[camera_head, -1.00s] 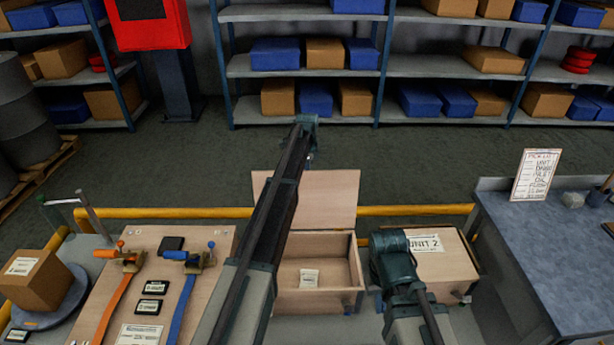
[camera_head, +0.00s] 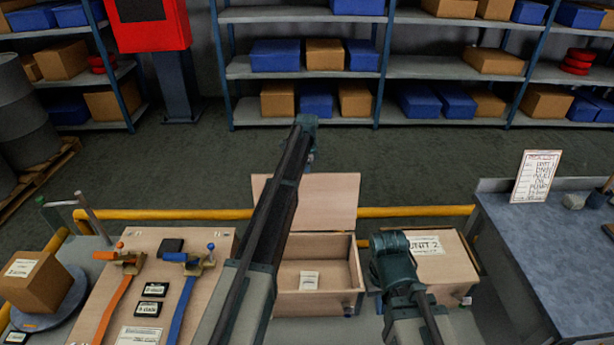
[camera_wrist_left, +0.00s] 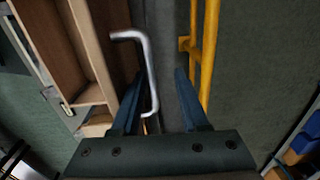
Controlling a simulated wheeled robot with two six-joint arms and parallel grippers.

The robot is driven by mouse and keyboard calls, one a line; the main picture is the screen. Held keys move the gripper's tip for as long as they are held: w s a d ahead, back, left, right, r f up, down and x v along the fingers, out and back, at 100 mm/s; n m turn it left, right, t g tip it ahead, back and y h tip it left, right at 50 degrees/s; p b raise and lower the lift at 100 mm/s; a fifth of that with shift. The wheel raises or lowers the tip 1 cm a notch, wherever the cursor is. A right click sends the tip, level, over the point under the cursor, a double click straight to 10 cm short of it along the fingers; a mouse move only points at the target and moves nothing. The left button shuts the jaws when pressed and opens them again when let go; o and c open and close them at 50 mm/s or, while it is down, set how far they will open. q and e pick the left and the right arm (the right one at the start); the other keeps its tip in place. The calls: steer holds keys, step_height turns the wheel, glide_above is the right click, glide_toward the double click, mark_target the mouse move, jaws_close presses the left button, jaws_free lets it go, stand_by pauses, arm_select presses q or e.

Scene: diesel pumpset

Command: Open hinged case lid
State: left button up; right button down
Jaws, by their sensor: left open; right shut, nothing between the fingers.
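The wooden case (camera_head: 300,303) stands in the middle of the head view, with its inside showing and a small white label in it. Its wooden lid (camera_head: 335,190) stands raised along the back edge, partly hidden by my left arm. The left gripper is not clear in the head view. In the left wrist view my left gripper (camera_wrist_left: 158,85) is open. A bent silver handle (camera_wrist_left: 145,60) reaches between its fingers, nearer the left one; contact cannot be told. My right gripper (camera_head: 393,265) is shut and empty, in front of the UNIT 2 box, right of the case.
The UNIT 2 box (camera_head: 440,262) stands right of the case. A board (camera_head: 150,290) with orange and blue straps lies left of it. A yellow rail (camera_head: 405,211) runs behind; it also shows in the left wrist view (camera_wrist_left: 208,50). A grey bench (camera_head: 540,260) is at right.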

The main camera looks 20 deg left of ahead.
arm_select(q)
step_height(320, 180, up, 14)
steer(key=p, duration=1.3)
steer(key=shift+s, duration=0.4)
steer(key=shift+d+f, duration=0.1)
steer(key=shift+f, duration=0.05)
steer(key=s+d+f+n+b, duration=0.2)
steer(key=s+d, duration=0.4)
steer(key=s, duration=0.8)
steer(key=s+d+f+n+b, duration=0.2)
steer(key=s+d+n, duration=0.3)
steer(key=s, duration=1)
steer(key=s+d+f+n+g+y+b, duration=0.1)
steer(key=s+d+n, duration=0.3)
steer(key=s, duration=1)
steer(key=d+f+b, duration=0.1)
steer(key=d, duration=0.2)
steer(key=shift+s+f, duration=0.2)
